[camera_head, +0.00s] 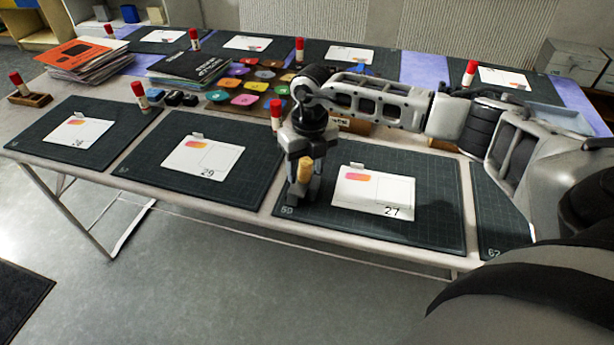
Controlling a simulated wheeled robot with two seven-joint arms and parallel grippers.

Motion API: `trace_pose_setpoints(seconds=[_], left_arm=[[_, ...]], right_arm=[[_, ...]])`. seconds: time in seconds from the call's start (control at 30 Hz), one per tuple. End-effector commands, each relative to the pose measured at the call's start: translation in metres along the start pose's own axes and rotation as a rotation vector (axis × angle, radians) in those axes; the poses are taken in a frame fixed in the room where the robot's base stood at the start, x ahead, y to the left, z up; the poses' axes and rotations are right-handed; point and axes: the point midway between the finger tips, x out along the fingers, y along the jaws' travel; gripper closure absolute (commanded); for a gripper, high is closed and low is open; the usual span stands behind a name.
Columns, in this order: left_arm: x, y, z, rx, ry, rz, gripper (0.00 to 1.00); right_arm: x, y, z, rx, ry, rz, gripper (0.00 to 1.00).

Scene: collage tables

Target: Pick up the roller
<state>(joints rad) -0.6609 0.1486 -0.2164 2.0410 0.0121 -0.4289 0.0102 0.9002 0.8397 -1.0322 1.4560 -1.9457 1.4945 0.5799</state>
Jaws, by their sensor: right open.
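A tan, wood-coloured cylinder (305,168), which looks like the roller's handle, stands upright at my right gripper. The rest of the roller is hidden or too small to make out. My right gripper (304,190) points down over the left part of the dark mat (425,229) numbered 59, beside a white card (373,192) marked 27. Its jaws are open, with the tan cylinder between or just in front of the fingers; I cannot tell whether they touch it. My left gripper is not in view.
Red-capped glue sticks (276,116) stand around the table. Behind the mats are a tray of coloured pieces (244,99), black books (190,68) and a magazine stack (88,58). Other mats with cards (203,157) lie to the left. The table's front edge (375,249) is close to the mat.

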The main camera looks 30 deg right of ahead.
Motion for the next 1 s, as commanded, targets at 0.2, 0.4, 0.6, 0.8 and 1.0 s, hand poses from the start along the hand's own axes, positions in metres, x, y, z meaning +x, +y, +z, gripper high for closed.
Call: trace_pose_setpoints(seconds=[0.2, 0.4, 0.6, 0.8, 1.0], left_arm=[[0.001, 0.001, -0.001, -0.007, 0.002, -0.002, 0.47], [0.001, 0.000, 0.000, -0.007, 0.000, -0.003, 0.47], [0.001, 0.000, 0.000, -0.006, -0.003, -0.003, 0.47], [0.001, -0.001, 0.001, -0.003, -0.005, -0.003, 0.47], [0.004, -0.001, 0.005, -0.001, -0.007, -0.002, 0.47]], right_arm=[[0.007, 0.000, 0.000, 0.000, -0.001, 0.000, 0.49], [0.007, 0.000, 0.000, 0.000, 0.000, 0.000, 0.79], [0.006, 0.000, 0.001, 0.000, -0.002, 0.001, 1.00], [0.004, 0.000, 0.001, 0.000, -0.002, 0.001, 1.00], [-0.010, 0.001, 0.001, -0.001, -0.005, 0.001, 1.00]])
